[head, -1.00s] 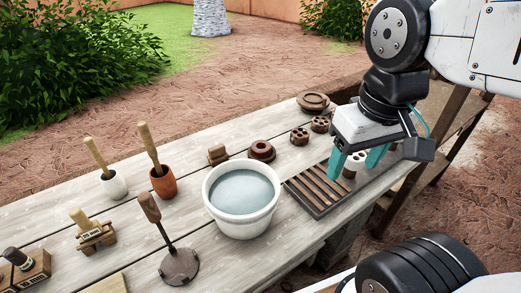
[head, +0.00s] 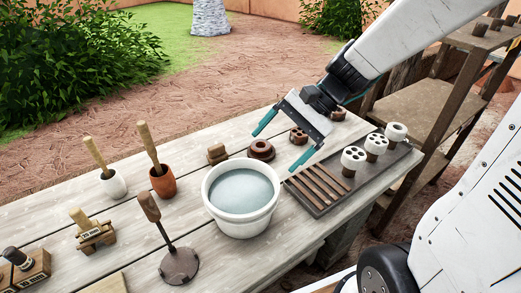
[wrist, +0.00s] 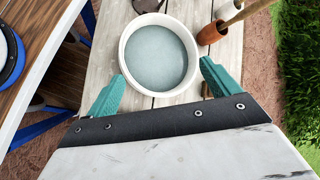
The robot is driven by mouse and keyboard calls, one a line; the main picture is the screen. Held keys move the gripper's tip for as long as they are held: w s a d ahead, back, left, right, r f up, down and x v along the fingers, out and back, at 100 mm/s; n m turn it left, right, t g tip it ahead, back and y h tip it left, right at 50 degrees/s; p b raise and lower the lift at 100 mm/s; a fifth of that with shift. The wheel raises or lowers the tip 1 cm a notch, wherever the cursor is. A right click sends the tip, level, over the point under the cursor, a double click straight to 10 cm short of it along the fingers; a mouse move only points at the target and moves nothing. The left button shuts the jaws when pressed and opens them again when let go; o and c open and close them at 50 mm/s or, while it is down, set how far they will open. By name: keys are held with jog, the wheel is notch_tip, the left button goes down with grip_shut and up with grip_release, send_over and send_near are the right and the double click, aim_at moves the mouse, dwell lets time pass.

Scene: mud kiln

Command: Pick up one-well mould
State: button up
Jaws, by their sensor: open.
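The one-well mould appears to be the brown round piece with a single central hollow (head: 261,150), on the table behind the white bowl. My gripper (head: 272,153) is open and empty, reaching down from the upper right, its teal fingers spread to either side of that piece in the picture. I cannot tell its exact height above it. In the wrist view my open fingers (wrist: 162,71) frame the bowl, and the mould cannot be made out there.
The white bowl of grey liquid (head: 241,222) stands close in front. A slatted tray (head: 320,205) with white-topped pieces (head: 353,157) is to the right. A wooden shelf (head: 450,80) stands at right.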

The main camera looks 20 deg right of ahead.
jog(key=w+d+f+m+t+y, duration=0.1)
jog(key=w+f+m+t+y, duration=0.1)
jog(key=w+f+m, duration=0.3)
jog(key=m+t, duration=0.7)
jog(key=m, duration=0.5)
send_near(267, 146)
jog(key=shift+w+a+f+h, duration=0.15)
jog(key=shift+w+a, duration=0.15)
jog(key=shift+a, duration=0.2)
jog(key=shift+w+a+f+h, duration=0.15)
jog(key=shift+w+a, duration=0.15)
jog(key=shift+a, duration=0.15)
jog(key=shift+w+a+f, duration=0.1)
jog(key=shift+w+f, duration=0.1)
jog(key=shift+f, duration=0.05)
jog(key=x, duration=0.7)
jog(key=shift+a+r, duration=0.15)
jog(key=shift+a, duration=0.1)
jog(key=c, duration=1.2)
